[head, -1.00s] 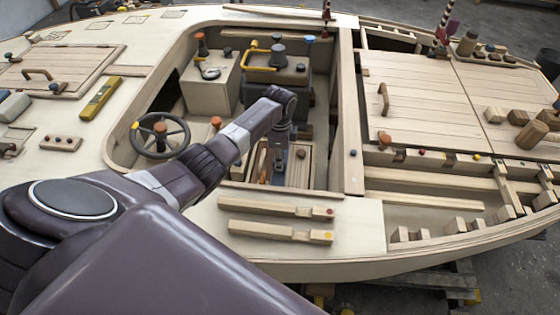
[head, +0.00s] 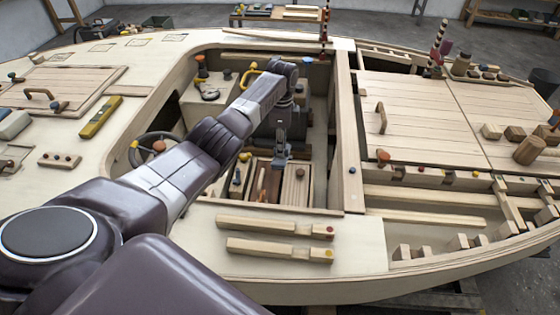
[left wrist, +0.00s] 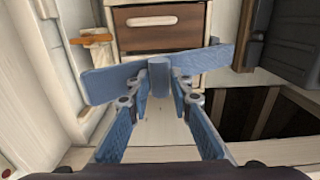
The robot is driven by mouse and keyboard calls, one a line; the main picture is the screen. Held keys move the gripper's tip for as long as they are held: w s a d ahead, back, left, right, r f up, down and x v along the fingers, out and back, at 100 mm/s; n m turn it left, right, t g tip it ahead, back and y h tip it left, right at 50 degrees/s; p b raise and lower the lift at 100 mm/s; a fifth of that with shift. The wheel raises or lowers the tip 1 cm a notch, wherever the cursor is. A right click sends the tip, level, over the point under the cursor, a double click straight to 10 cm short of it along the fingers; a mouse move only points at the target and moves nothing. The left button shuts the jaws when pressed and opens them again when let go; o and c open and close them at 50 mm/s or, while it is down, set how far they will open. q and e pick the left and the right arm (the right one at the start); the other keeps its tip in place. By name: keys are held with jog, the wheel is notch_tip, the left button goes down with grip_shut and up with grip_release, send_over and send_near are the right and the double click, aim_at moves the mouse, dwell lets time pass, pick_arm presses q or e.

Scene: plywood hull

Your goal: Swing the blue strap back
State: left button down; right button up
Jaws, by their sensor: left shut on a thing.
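The blue strap (left wrist: 110,84) is a flat bar that runs across the left wrist view, its left end lower and nearer. A short blue block (left wrist: 159,68) stands out at its middle. My left gripper (left wrist: 158,88) is shut on the strap around this block, with both blue-padded fingers converging there. In the head view my left gripper (head: 281,150) reaches down into the open cockpit, and the strap is too small to tell apart from it. The strap's right end comes close to a dark brown post (left wrist: 249,35); I cannot tell whether they touch. My right gripper is not in view.
A brown drawer front with a pale handle (left wrist: 152,21) lies behind the strap. A dark grey box (left wrist: 284,40) stands to the right, above dark floor gaps. An orange piece (left wrist: 92,40) is at the left. Cockpit walls (head: 344,150) surround the arm.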

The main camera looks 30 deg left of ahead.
pick_arm(q)
jog(key=shift+w+a+r+b, duration=0.3)
jog(key=shift+w+a+b, duration=0.15)
jog(key=shift+w, duration=0.25)
jog(key=c, duration=2)
grip_release()
jog(key=shift+c, duration=0.2)
jog(key=o, duration=0.3)
jog(key=shift+w+a+f, duration=0.1)
jog(key=shift+w+f, duration=0.2)
jog(key=shift+f, duration=0.05)
jog(key=shift+r, duration=0.1)
notch_tip(320, 180, up, 12)
jog(key=shift+s, duration=0.15)
jog(key=shift+c, duration=0.4)
